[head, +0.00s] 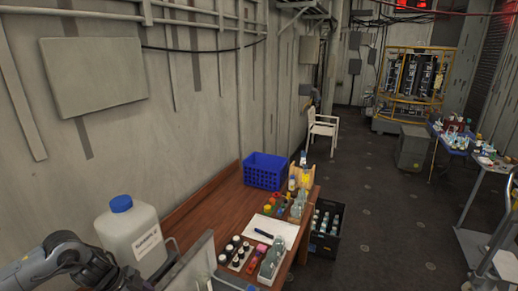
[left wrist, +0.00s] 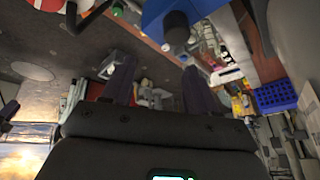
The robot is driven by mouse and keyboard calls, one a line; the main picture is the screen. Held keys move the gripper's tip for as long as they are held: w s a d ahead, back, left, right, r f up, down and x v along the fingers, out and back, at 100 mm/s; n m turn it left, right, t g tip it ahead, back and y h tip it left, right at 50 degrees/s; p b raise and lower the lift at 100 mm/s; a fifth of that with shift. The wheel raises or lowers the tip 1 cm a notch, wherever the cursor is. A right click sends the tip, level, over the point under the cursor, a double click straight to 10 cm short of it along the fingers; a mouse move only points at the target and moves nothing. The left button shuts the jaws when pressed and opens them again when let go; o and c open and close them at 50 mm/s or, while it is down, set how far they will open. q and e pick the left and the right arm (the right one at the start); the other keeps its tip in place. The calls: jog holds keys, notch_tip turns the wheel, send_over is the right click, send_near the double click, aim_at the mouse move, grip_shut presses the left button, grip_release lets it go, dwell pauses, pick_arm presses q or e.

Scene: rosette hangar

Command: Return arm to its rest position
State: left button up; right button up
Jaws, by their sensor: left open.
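My left arm (head: 70,262) comes in at the lower left of the head view, in front of the white jug with a blue cap (head: 135,235). Its gripper is not clearly seen there. In the left wrist view my left gripper (left wrist: 158,85) has its two dark fingers spread apart with nothing held between them. The view from that wrist is strongly tilted. My right gripper shows in neither view.
A wooden table (head: 217,207) along the wall holds a blue crate (head: 266,171), a white sheet (head: 274,231), bottles and small jars. A black crate of bottles (head: 326,232) stands on the floor beside it. The dark floor (head: 385,235) to the right is open.

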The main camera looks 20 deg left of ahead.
pick_arm(q)
jog(key=d+f+t+p, duration=0.2)
jog(key=d+f, duration=0.1)
jog(key=d, duration=0.9)
jog(key=d+f+t+p, duration=0.2)
jog(key=d+f+t, duration=0.1)
jog(key=d, duration=0.8)
jog(key=s+d+r+n+g+y+p, duration=0.1)
jog(key=s+n, duration=0.3)
jog(key=s, duration=0.4)
jog(key=s+d+r+n+g+y+p, duration=0.2)
jog(key=s+r+n+g, duration=0.1)
jog(key=s, duration=0.6)
jog(key=shift+r+n+g, duration=0.2)
jog(key=shift+n+g, duration=0.4)
jog(key=shift+n, duration=0.4)
